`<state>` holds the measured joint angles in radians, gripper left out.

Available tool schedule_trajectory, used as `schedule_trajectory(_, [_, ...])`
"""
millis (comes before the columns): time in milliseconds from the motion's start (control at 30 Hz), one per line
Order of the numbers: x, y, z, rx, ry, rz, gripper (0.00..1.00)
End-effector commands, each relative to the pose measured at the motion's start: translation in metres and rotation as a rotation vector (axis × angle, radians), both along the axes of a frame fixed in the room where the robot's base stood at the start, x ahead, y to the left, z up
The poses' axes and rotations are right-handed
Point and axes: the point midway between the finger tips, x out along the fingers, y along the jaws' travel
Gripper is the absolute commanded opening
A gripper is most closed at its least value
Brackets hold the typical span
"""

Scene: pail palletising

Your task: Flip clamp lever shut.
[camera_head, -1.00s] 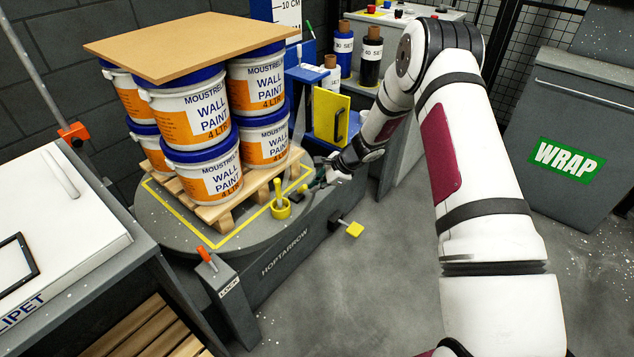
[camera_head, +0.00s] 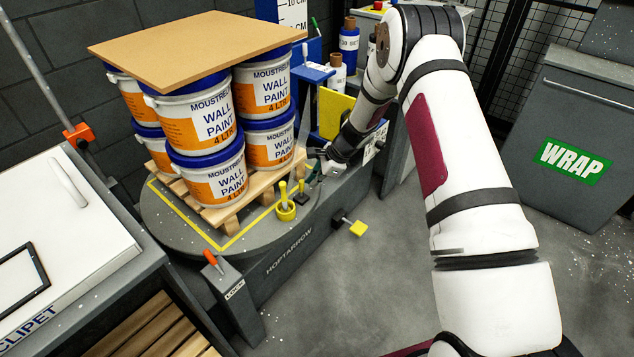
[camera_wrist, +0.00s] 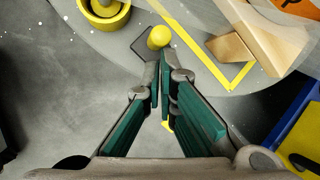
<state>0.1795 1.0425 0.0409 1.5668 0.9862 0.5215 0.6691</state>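A small lever with a yellow ball knob (camera_wrist: 158,37) stands on a dark base at the turntable edge, in the wrist view. It also shows in the head view (camera_head: 302,188), close to my gripper. My gripper (camera_wrist: 161,58) has green-sided fingers brought together, with only a thin gap and nothing visible held between them. The fingertips are right beside the knob; I cannot tell whether they touch it. In the head view my gripper (camera_head: 314,176) is just right of the lever, low over the turntable edge.
A yellow cup with a yellow peg (camera_head: 285,211) stands left of the lever. Paint pails (camera_head: 213,180) are stacked on a wooden pallet (camera_head: 222,212) under a brown board (camera_head: 190,45). A yellow pedal (camera_head: 357,229) juts out below. A yellow panel (camera_head: 333,112) stands behind.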

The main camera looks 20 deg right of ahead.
Motion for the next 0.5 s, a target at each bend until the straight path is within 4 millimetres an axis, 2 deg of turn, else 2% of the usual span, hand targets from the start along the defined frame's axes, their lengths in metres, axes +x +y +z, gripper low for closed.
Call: schedule_trajectory(500, [0.0005,0.0020,0.0084,0.001,-0.001,0.003,0.00])
